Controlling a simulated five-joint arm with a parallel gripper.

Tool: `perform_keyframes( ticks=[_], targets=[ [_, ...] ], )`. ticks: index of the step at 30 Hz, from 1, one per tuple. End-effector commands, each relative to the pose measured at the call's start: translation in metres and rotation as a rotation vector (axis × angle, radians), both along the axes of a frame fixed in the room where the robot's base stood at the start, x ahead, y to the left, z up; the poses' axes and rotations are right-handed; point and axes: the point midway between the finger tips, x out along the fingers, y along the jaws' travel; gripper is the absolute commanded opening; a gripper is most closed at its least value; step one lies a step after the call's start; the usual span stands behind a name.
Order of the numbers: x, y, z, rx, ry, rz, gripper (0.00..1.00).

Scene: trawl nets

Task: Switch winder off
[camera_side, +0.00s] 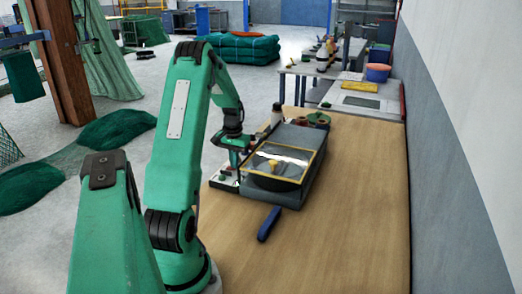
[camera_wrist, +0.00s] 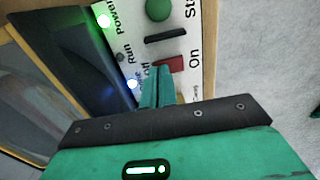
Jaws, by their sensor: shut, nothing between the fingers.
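The winder (camera_side: 290,190) is a grey box on the wooden bench, with a yellow-framed clear lid. Its pale control panel (camera_side: 224,181) lies along its left side. In the wrist view the panel (camera_wrist: 189,18) carries a green button (camera_wrist: 158,9), a dark bar-shaped part (camera_wrist: 165,35) and a red switch (camera_wrist: 170,64) between the words Off and On. The Power light (camera_wrist: 103,20) glows green, a lower light (camera_wrist: 132,84) glows blue, and the Run light (camera_wrist: 120,57) looks dark. My gripper (camera_wrist: 157,72) is shut and empty, its tips beside the red switch; I cannot tell whether they touch.
A blue-handled tool (camera_side: 268,223) lies on the bench (camera_side: 340,220) in front of the winder. A bottle (camera_side: 277,115) and brown spools (camera_side: 303,121) stand behind it. The bench is clear to the right. Green nets (camera_side: 115,128) lie on the floor at left.

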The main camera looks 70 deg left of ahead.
Motion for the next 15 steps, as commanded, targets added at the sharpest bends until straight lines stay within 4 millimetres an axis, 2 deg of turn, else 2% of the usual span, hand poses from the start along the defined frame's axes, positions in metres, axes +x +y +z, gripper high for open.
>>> perform_keyframes(
  ticks=[15],
  targets=[
    [-0.0001, 0.0001, 0.0009, 0.0, 0.0, 0.0, 0.0]
  ],
)
